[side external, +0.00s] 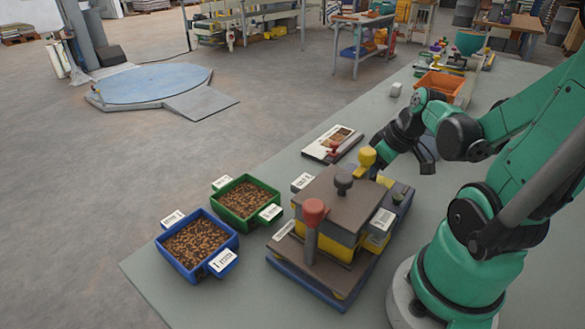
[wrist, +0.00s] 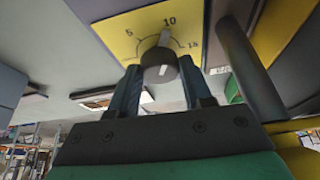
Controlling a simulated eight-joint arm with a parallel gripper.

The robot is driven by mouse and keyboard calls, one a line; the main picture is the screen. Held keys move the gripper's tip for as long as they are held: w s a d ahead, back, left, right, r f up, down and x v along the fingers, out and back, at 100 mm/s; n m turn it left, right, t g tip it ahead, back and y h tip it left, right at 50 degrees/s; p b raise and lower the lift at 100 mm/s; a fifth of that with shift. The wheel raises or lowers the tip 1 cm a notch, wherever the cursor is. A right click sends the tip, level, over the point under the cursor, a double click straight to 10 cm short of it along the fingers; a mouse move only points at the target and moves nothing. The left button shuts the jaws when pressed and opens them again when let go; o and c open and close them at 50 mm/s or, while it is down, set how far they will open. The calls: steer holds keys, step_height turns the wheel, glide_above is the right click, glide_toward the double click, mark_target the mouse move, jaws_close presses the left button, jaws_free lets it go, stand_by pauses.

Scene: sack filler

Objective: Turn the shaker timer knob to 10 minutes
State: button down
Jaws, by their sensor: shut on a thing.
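The shaker (side external: 345,222) is a stacked brown and yellow unit with a dark blue base, standing on the grey-green table in the side view. The timer knob (wrist: 160,66) is a round dark knob with a white line, on a yellow dial panel (wrist: 121,38) marked 5, 10 and 15 in the wrist view. The white pointer is up close to the 10 label. My gripper (wrist: 160,80) has one finger on each side of the knob and is shut on it. In the side view the shaker's top parts hide the fingertips and the timer knob.
A blue bin (side external: 165,249) and a green bin (side external: 226,217) of brown granules stand left of the shaker. A dark bar (wrist: 250,70) runs right of my fingers.

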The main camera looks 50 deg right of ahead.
steer(key=shift+m, duration=0.4)
steer(key=shift+c, duration=1.9)
jaws_free()
steer(key=shift+r, duration=0.1)
steer(key=shift+v, duration=2.7)
steer(key=shift+a, duration=0.1)
